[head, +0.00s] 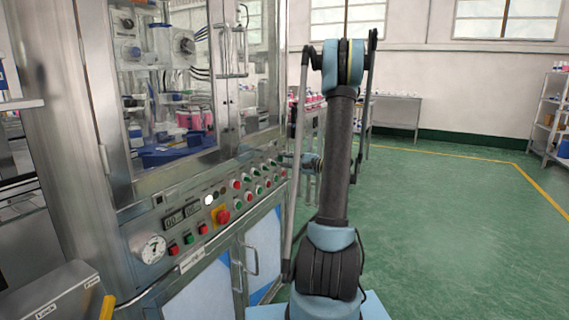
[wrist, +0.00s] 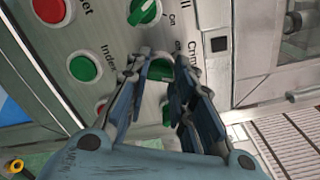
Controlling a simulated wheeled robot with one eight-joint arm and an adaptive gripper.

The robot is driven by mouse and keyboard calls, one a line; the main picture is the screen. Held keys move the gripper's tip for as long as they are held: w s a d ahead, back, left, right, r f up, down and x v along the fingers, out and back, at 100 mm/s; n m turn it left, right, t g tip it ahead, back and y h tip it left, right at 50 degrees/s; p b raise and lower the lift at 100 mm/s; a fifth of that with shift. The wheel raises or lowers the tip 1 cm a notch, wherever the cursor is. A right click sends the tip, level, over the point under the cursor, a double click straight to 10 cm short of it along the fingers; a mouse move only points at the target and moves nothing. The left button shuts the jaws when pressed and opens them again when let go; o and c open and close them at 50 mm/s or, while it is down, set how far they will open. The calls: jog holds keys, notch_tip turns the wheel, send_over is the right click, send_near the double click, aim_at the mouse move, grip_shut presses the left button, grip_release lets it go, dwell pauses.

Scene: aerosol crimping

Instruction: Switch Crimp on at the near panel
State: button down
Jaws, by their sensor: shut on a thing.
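The near panel (head: 205,222) is a sloped metal strip of buttons and knobs under the machine's glass doors. In the wrist view, the printed word Crimp (wrist: 193,46) stands beside a green selector knob (wrist: 160,69) that is partly hidden between my fingers. My gripper (wrist: 161,75) is shut on this knob, with a finger on each side. The knob's exact pointer angle is hidden. In the head view my gripper (head: 286,159) is at the panel's far right end, small and partly hidden by my arm.
Another green knob (wrist: 145,12) marked On, a green button (wrist: 83,67) and a red button (wrist: 50,9) lie close by. A red emergency stop (head: 222,215) and a gauge (head: 150,248) are nearer on the panel. The green floor (head: 440,220) at right is clear.

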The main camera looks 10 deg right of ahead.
jog(key=shift+d+f+m, duration=0.1)
jog(key=shift+f+m, duration=0.05)
jog(key=shift+m, duration=0.15)
dwell(0.4)
jog(key=c, duration=1.4)
grip_release()
jog(key=shift+w, duration=0.1)
jog(key=shift+o, duration=0.2)
jog(key=v, duration=1.2)
